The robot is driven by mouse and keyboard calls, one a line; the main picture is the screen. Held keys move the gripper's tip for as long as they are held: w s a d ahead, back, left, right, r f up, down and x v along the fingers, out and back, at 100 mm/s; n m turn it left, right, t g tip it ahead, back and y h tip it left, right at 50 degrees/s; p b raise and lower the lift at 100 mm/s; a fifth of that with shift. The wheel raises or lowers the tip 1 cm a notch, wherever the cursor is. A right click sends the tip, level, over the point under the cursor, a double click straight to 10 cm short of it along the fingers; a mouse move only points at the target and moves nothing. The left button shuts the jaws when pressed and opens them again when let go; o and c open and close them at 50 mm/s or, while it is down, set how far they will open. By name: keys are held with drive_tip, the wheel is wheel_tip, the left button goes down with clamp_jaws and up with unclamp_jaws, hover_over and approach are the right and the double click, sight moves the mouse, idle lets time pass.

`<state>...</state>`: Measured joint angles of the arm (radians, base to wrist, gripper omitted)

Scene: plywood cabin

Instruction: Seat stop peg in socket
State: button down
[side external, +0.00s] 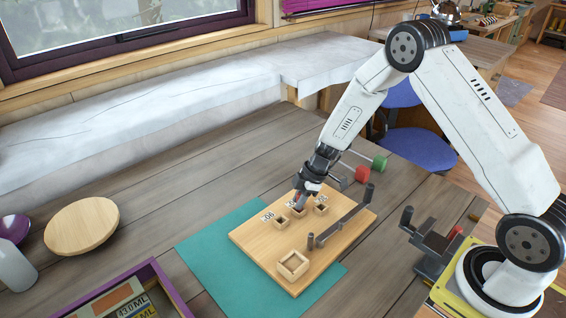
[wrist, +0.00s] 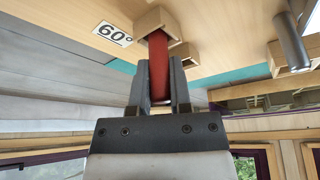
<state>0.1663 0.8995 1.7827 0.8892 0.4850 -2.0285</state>
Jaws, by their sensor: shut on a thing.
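My gripper (wrist: 160,98) is shut on the red stop peg (wrist: 158,62), which stands between the two dark fingers. The peg's far end meets the mouth of a small square wooden socket (wrist: 150,20) beside a "60°" label (wrist: 114,34). How deep the end sits in the socket cannot be told. Other small sockets stand to the left (side external: 282,223) and right (side external: 320,209) on the board.
A larger square wooden box (side external: 293,266) is at the board's near end. A dark bar with upright posts (side external: 340,223) stands right of the sockets. A teal mat (side external: 215,252) lies under the board. A purple-edged tray (side external: 127,293) and round wooden disc (side external: 82,226) are at left.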

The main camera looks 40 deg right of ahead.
drive_tip(key=shift+f, duration=0.1)
drive_tip(key=c, duration=0.6)
unclamp_jaws()
drive_tip(key=shift+o, duration=0.2)
drive_tip(key=v, duration=1.2)
drive_tip(key=shift+s, duration=0.1)
